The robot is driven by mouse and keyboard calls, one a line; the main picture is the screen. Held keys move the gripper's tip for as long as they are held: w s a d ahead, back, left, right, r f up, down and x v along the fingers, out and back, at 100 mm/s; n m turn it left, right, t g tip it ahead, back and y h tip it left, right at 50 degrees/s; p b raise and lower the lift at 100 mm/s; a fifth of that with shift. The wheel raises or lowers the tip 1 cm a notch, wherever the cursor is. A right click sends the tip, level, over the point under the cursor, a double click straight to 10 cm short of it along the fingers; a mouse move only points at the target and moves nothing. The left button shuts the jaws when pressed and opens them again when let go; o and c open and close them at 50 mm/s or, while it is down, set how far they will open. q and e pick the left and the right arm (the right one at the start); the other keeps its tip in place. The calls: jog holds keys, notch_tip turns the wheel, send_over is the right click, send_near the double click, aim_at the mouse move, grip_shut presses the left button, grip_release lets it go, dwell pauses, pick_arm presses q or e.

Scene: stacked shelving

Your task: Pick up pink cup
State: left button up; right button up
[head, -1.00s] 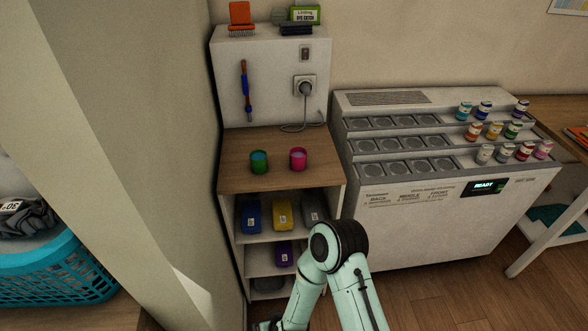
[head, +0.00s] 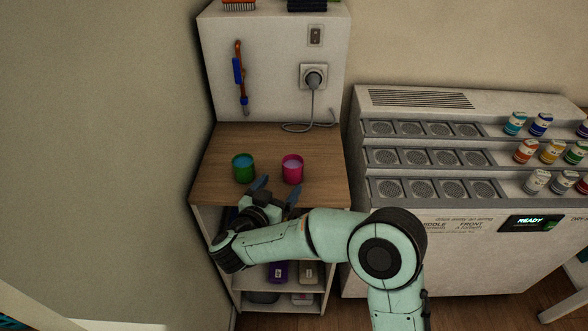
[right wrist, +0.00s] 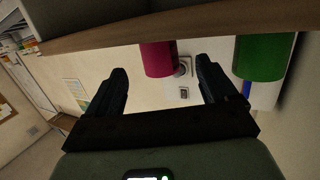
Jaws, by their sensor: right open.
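The pink cup (head: 292,169) stands upright on the wooden top of the shelf unit, to the right of a green cup (head: 243,168). My right gripper (head: 276,192) is open and empty at the front edge of the wooden top, in front of and slightly left of the pink cup. In the right wrist view the pink cup (right wrist: 158,58) shows between the two open fingers, farther out than their tips, and the green cup (right wrist: 261,57) shows beyond the finger on the right side. My left gripper is not in view.
The wooden top (head: 320,190) is clear around the cups. A cord hangs from the wall socket (head: 313,77) behind them. A white machine (head: 440,240) with jars stands to the right, and a wall (head: 110,150) lies close on the left.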

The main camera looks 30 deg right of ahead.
jog(key=x, duration=1)
jog(key=shift+w+d+f+b, duration=0.1)
jog(key=shift+d+f+b, duration=0.1)
jog(key=shift+b, duration=0.1)
jog(key=c, duration=1.1)
